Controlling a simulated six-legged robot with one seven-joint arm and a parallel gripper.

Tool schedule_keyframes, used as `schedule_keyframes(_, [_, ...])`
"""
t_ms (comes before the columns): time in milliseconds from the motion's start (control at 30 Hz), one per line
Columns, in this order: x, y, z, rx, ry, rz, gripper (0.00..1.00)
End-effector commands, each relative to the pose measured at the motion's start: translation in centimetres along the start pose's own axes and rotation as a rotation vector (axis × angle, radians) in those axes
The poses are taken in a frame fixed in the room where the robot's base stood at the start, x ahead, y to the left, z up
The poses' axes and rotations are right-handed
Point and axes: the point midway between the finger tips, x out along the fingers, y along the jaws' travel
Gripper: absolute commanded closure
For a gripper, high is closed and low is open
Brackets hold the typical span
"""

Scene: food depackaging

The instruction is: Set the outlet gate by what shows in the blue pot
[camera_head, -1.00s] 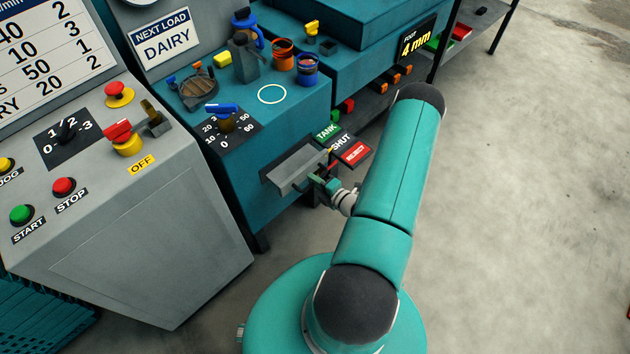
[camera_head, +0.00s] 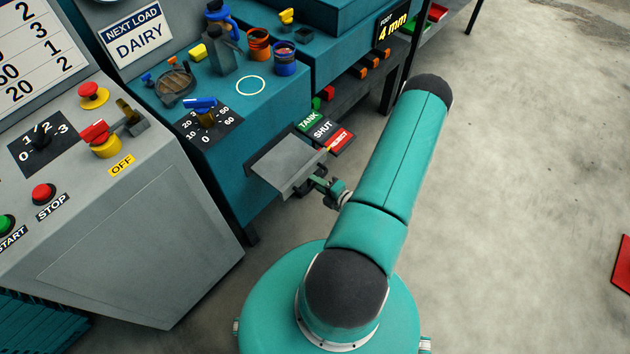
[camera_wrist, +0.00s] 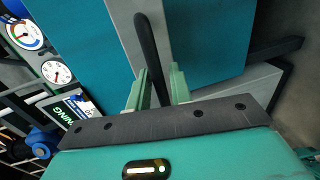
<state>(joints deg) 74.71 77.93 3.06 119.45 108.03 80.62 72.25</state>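The blue pot (camera_head: 285,60) stands on the teal bench in the head view; something dark with a reddish tint shows at its mouth, too small to name. The outlet gate shows as a grey plate (camera_head: 285,163) on the bench's front, beside the labels TANK (camera_head: 309,119), SHUT (camera_head: 323,129) and REJECT (camera_head: 340,140). A small yellow mark lies by the REJECT label. My gripper (camera_head: 325,185) is at the plate's right end. In the wrist view a black handle bar (camera_wrist: 148,45) runs between my gripper's green fingers (camera_wrist: 160,88); whether they clamp it is unclear.
An orange pot (camera_head: 258,45) stands beside the blue pot. A blue-handled dial (camera_head: 205,112) and a white ring (camera_head: 251,85) are on the bench. A grey control console (camera_head: 110,200) stands left. The floor (camera_head: 520,150) at right is mostly clear.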

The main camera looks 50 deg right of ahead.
Motion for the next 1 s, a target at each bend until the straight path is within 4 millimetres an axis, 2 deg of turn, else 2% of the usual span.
schedule_keyframes(300, [0.1, 0.1, 0.0, -0.001, 0.000, 0.002, 0.69])
schedule_keyframes(467, [-1.0, 0.0, 0.1, 0.000, -0.002, 0.000, 0.69])
schedule_keyframes(567, [-2.5, 0.0, 0.1, 0.000, -0.004, 0.001, 0.69])
schedule_keyframes(1000, [-11.7, 0.0, 0.1, -0.001, -0.003, 0.000, 0.69])
